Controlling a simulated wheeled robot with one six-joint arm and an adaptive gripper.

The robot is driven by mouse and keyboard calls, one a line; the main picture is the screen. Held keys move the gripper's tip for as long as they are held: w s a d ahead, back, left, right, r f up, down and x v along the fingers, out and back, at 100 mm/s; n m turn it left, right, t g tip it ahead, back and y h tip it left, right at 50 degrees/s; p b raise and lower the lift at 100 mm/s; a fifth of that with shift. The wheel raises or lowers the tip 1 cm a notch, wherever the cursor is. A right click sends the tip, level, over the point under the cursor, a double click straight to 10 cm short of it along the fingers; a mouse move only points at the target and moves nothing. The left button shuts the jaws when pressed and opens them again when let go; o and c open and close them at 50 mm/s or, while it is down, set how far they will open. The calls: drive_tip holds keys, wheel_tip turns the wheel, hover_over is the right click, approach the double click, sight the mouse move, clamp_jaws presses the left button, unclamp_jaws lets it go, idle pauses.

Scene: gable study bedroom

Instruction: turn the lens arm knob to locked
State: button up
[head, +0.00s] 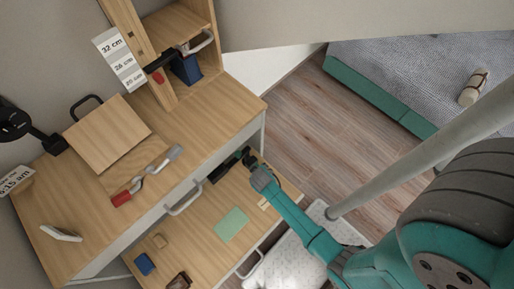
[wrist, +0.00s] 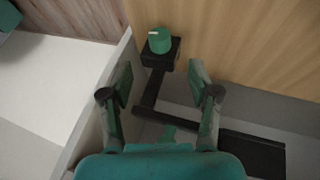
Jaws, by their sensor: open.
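A green knob (wrist: 160,40) with a pale mark on its upper left sits on a small black block in the wrist view. In the head view my gripper (head: 251,162) is at the right end of a black bar (head: 224,166), beside the desk. The knob is too small to make out there.
The desk top (head: 215,110) holds a wooden board (head: 106,135), a red-handled tool (head: 122,198) and a white object (head: 62,233). A lower wooden surface (head: 195,235) holds a green pad (head: 231,224) and small items. Open floor (head: 320,130) lies right of the desk, with a bed (head: 420,75) beyond.

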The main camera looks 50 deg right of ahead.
drive_tip(key=x, duration=1)
drive_tip(key=c, duration=1.2)
